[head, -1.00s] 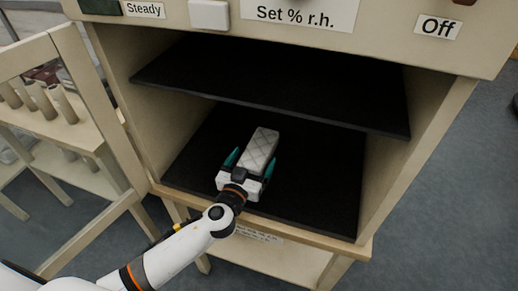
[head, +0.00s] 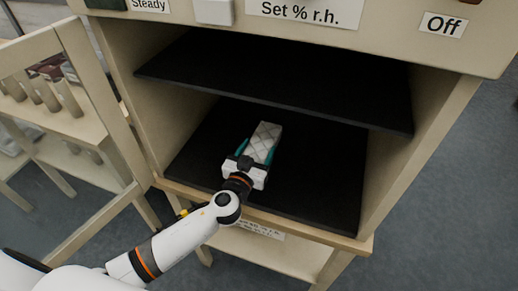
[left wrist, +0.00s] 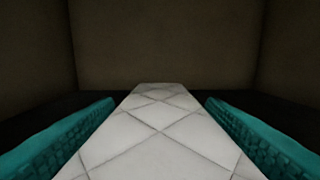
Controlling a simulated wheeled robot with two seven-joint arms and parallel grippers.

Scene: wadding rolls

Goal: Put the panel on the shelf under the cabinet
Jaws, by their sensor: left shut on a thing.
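The white panel (head: 266,137), with a grey diamond quilted pattern, is inside the cabinet (head: 438,130), over its black lower floor (head: 310,185). My left gripper (head: 257,148) reaches in through the open front and is shut on the panel, one teal finger on each side. In the left wrist view the panel (left wrist: 155,130) runs straight ahead between the two fingers. I cannot tell whether it touches the floor. The pale shelf under the cabinet (head: 275,252) shows in part below the front edge; its visible part is bare. My right gripper is not in view.
A black inner shelf (head: 290,80) spans the cabinet above the gripper. The open door frame (head: 105,115) stands at the left, with a pale rack (head: 60,125) of several cylinders behind it. Free grey floor lies at the right.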

